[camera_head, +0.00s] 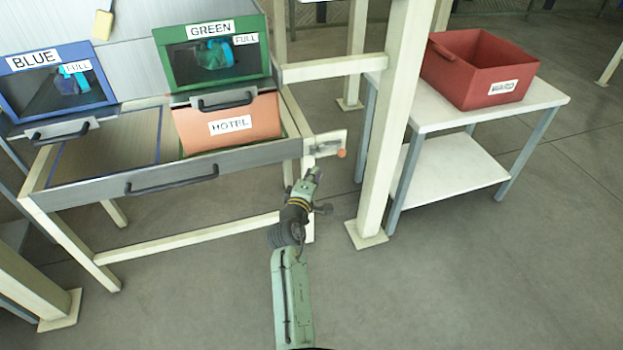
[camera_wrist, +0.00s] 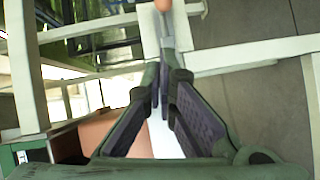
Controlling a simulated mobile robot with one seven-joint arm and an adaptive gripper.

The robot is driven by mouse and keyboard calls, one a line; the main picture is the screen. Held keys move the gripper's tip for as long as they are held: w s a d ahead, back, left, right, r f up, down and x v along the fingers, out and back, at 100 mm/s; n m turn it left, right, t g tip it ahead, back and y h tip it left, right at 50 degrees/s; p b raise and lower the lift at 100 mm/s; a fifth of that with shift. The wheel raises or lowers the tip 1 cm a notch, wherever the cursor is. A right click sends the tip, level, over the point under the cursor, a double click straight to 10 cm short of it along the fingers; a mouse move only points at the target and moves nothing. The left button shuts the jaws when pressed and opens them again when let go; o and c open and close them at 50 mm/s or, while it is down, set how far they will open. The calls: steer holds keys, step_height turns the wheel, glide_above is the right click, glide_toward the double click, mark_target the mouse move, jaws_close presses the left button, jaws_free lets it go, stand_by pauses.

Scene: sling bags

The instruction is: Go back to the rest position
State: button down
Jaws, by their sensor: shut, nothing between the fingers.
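My gripper (camera_head: 312,172) is at the right front end of the workbench in the head view, close to the bench's corner post. In the wrist view my gripper's fingers (camera_wrist: 162,84) come together at their tips with nothing held between them. An orange knob (camera_head: 341,154) on a small lever at the bench's right end is just beyond the fingertips. The orange box labelled HOTEL (camera_head: 229,125) stands on the bench to the left of my gripper, below the green bin (camera_head: 163,66).
The blue bin (camera_head: 110,90) is at the bench's left. A cream post (camera_head: 384,150) stands just right of my gripper. A white table (camera_head: 548,96) farther right bears a red crate (camera_head: 470,88) labelled WARD. The floor in front is clear.

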steer(key=shift+s+a, duration=0.2)
steer(key=shift+s, duration=0.45)
